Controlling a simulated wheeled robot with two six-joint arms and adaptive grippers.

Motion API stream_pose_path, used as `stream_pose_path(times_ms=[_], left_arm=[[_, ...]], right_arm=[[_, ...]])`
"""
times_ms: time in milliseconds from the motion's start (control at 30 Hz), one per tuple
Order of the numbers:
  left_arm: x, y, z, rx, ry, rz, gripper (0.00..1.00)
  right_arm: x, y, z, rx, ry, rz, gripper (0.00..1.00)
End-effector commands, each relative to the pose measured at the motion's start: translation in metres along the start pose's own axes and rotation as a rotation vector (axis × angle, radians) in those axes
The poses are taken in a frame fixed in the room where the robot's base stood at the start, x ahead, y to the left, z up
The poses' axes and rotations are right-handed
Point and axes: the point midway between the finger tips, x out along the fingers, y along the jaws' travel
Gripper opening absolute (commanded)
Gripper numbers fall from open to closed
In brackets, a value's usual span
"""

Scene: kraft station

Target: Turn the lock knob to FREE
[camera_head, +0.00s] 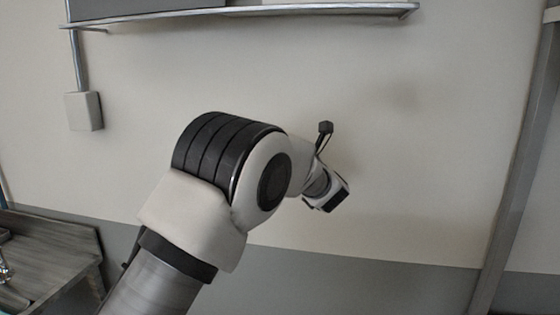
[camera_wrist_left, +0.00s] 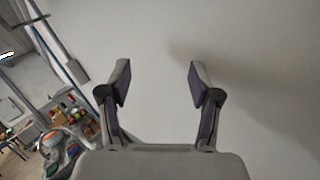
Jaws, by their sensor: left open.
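My left gripper (camera_wrist_left: 158,85) is open and empty in the left wrist view, its two fingers spread wide in front of a bare wall. In the head view my left arm reaches in from the lower left toward the wall, and its fingers are hidden behind the arm and wrist. No lock knob can be made out in either view. My right gripper is not in view.
A pale wall (camera_head: 430,150) fills most of the head view. A shelf (camera_head: 320,11) crosses the top, and a grey box (camera_head: 84,111) hangs at left. A worktop (camera_head: 45,250) stands lower left. Small coloured items (camera_wrist_left: 65,115) are blurred at left in the wrist view.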

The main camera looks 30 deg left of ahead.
Motion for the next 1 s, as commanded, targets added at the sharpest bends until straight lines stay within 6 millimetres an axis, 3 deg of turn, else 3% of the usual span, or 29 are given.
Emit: stream_pose_path(times_ms=[133, 367, 867, 1000], left_arm=[[-0.006, -0.019, -0.026, 0.13, 0.0, -0.055, 0.63], [-0.01, -0.03, -0.042, 0.215, -0.004, -0.091, 0.63], [-0.009, -0.028, -0.039, 0.22, -0.001, -0.083, 0.63], [0.004, 0.004, -0.011, 0.281, 0.056, -0.001, 0.63]], right_arm=[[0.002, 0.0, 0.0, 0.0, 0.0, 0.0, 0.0], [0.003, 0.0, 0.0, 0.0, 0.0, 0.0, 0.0], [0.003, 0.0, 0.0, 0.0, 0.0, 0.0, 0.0], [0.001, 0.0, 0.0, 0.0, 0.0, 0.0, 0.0]])
